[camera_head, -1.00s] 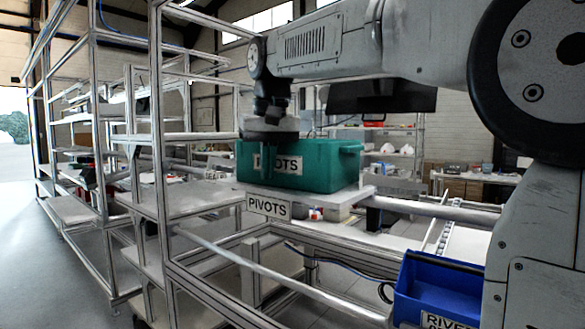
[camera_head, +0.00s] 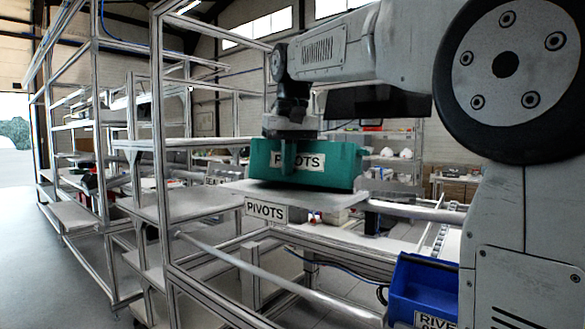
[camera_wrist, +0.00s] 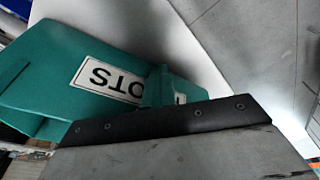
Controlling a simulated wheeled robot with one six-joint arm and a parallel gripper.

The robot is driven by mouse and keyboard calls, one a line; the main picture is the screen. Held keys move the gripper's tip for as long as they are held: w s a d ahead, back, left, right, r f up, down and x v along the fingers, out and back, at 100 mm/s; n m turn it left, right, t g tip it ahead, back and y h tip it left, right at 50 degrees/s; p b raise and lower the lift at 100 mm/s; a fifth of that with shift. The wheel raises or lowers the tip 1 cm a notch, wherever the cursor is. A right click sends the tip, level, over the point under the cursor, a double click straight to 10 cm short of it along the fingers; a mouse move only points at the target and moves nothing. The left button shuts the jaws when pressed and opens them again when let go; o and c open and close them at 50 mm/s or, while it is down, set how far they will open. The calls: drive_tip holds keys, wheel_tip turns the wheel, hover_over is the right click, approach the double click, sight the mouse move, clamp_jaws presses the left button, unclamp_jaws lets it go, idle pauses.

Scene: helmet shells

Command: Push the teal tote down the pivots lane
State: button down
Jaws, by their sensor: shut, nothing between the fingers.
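The teal tote (camera_head: 325,169), with a white PIVOTS label, is on the pale shelf (camera_head: 235,188) whose front sign (camera_head: 266,211) reads PIVOTS. It looks tilted, with a dark gap under its lower edge. My gripper (camera_head: 288,158) is shut and empty, pointing down at the tote's labelled face and covering part of the label. In the wrist view the tote (camera_wrist: 60,75) fills the left, its label upside down, and my fingers (camera_wrist: 157,86) overlap the label. I cannot tell whether they touch the tote.
A blue bin (camera_head: 425,285) with a partly hidden label sits at the lower right, by my arm. Metal rack posts (camera_head: 160,130) and shelves stand to the left. A rail (camera_head: 415,211) runs right of the tote's shelf. The aisle floor at far left is clear.

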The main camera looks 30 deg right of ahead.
drive_tip(key=shift+w+d, duration=0.75)
drive_tip(key=shift+d, duration=0.1)
drive_tip(key=shift+w+d, duration=0.3)
drive_tip(key=shift+d, duration=0.15)
drive_tip(key=w+d+f, duration=0.1)
drive_tip(key=w+f, duration=0.1)
drive_tip(key=w+d+f, duration=0.1)
drive_tip(key=w+d, duration=0.1)
drive_tip(key=w+d+f, duration=0.1)
drive_tip(key=w+f, duration=0.1)
drive_tip(key=shift+w+d+f, duration=0.1)
drive_tip(key=shift+d+f, duration=0.2)
drive_tip(key=shift+d, duration=0.05)
drive_tip(key=s+a+r, duration=0.1)
drive_tip(key=r, duration=0.1)
drive_tip(key=s+a+r, duration=0.1)
drive_tip(key=a, duration=0.1)
drive_tip(key=s+a+r, duration=0.1)
drive_tip(key=a+r, duration=0.1)
drive_tip(key=shift+s+r, duration=0.2)
drive_tip(key=shift+r, duration=0.1)
drive_tip(key=r, duration=0.1)
drive_tip(key=s+r, duration=0.1)
drive_tip(key=r, duration=0.1)
drive_tip(key=shift+s, duration=0.1)
drive_tip(key=r, duration=0.1)
drive_tip(key=a+r, duration=0.1)
drive_tip(key=r, duration=0.1)
drive_tip(key=shift+s+r, duration=0.15)
drive_tip(key=shift+s, duration=0.05)
